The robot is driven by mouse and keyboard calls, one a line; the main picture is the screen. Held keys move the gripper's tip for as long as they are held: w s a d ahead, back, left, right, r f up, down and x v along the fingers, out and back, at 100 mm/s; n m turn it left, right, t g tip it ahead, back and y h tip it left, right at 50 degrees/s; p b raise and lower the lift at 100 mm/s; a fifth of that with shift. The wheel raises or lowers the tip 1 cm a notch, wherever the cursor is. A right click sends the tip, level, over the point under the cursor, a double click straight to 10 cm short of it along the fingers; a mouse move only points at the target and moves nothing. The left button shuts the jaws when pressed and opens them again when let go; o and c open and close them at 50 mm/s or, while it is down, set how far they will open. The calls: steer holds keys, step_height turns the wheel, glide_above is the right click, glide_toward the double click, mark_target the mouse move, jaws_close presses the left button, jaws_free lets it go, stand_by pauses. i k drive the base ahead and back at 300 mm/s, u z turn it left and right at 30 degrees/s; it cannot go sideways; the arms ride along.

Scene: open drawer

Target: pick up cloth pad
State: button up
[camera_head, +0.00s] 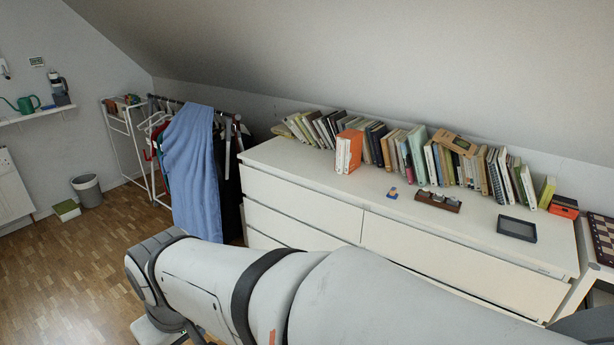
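I cannot make out a cloth pad for certain in the head view. A flat dark rectangular item (516,229) lies near the right end of the white dresser top (300,172); I cannot tell whether it is cloth or a tray. A small blue and tan item (392,193) lies near the middle of the top, too small to identify. My grey and white arm crosses the bottom of the view, in front of the dresser, and hides part of its drawers. My gripper is not visible.
Books (420,155) line the back of the dresser, with a dark holder (438,201) in front. A blue cloth (192,170) hangs on a clothes rack to the left. Wooden floor (75,265) is open at left.

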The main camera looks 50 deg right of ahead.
mark_target(393, 194)
steer(key=z, duration=2.55)
